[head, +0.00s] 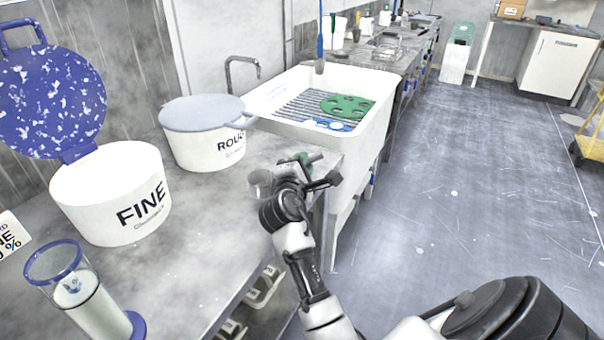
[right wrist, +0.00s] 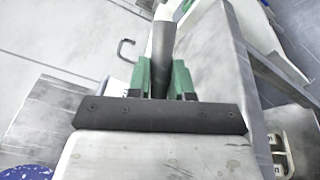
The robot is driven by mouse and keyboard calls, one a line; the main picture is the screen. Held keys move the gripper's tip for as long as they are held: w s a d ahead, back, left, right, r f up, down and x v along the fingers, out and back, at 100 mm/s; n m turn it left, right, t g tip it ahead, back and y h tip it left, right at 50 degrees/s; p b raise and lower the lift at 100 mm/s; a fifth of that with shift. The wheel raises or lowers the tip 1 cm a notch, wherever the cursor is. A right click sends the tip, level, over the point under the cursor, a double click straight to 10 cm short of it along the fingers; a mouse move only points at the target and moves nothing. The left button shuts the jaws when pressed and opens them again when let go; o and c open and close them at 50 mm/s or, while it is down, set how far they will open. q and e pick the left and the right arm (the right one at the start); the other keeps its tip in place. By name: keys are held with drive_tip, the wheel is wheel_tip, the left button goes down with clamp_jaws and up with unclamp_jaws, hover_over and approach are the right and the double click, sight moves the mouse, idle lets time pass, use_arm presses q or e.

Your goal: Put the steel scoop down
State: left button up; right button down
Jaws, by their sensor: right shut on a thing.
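My right gripper (head: 303,162) is over the right end of the grey counter, by the near corner of the sink. Its green fingers are shut on a dark handle, which stands between the fingertips (right wrist: 161,78) in the right wrist view. The steel scoop (head: 260,183) shows as a small grey cup just left of the gripper in the head view. The gripper hides how cup and handle join. I cannot tell whether the scoop touches the counter (head: 200,262). My left gripper is not in view.
An open white FINE tub (head: 112,215) and a lidded ROUGH tub (head: 205,150) stand on the counter. A clear cylinder (head: 95,305) with a blue rim stands at front left. A white sink (head: 372,88) holds a green disc (head: 347,106). Counter between FINE tub and gripper is clear.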

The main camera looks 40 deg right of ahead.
drive_tip(key=shift+f, duration=1.05)
drive_tip(key=shift+f, duration=0.1)
drive_tip(key=c, duration=1)
unclamp_jaws()
